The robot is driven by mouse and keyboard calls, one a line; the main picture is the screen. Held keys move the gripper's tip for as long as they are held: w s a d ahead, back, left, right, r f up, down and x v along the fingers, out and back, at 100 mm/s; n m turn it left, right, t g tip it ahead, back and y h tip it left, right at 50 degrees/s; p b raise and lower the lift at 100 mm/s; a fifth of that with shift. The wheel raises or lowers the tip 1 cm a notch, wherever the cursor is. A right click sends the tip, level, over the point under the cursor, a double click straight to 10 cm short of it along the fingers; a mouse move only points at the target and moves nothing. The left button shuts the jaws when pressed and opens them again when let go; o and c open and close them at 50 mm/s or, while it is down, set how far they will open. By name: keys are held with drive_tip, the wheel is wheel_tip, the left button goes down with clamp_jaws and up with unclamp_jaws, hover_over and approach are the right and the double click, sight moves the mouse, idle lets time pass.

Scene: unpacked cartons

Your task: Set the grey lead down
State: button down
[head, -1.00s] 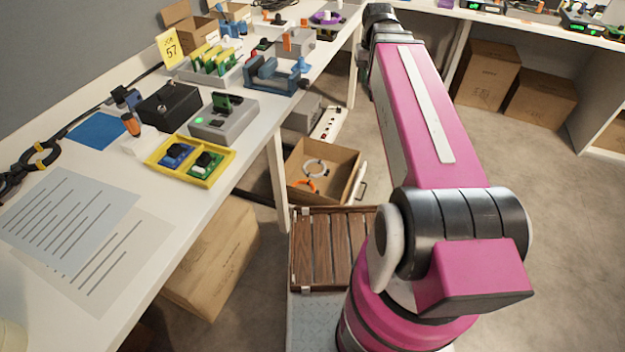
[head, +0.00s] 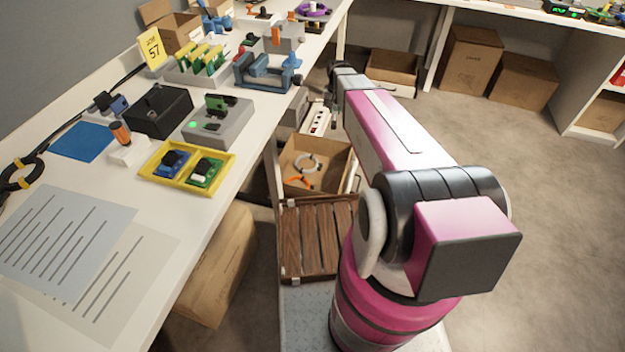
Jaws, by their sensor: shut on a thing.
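My arm reaches away from me past the right side of the workbench, and its dark wrist end is above the floor beyond the open carton. My gripper's fingers are hidden beyond the wrist, and so is anything between them. I cannot make out a lead at the wrist. A pale grey-white coiled lead (head: 307,163) lies in the open carton (head: 287,184) beside the bench, with an orange lead (head: 298,181) next to it. I cannot tell whether the pale coil is the grey lead of the task.
A slatted wooden crate (head: 318,240) stands in front of the carton. The white workbench (head: 168,232) holds a yellow tray (head: 153,177), grey devices and papers. A power strip (head: 319,120) lies beyond the carton. Another open carton (head: 391,78) stands at the back. The floor on the right is clear.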

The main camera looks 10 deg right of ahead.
wheel_tip(320, 180, down, 20)
drive_tip(key=w+m, duration=0.1)
drive_tip(key=w, duration=0.2)
drive_tip(key=m, duration=0.1)
hover_over(330, 182)
wheel_tip(330, 182, down, 17)
wheel_tip(330, 182, down, 9)
drive_tip(key=shift+f, duration=0.1)
drive_tip(key=shift+f, duration=0.1)
drive_tip(key=c, duration=1.4)
unclamp_jaws()
drive_tip(key=o, duration=0.4)
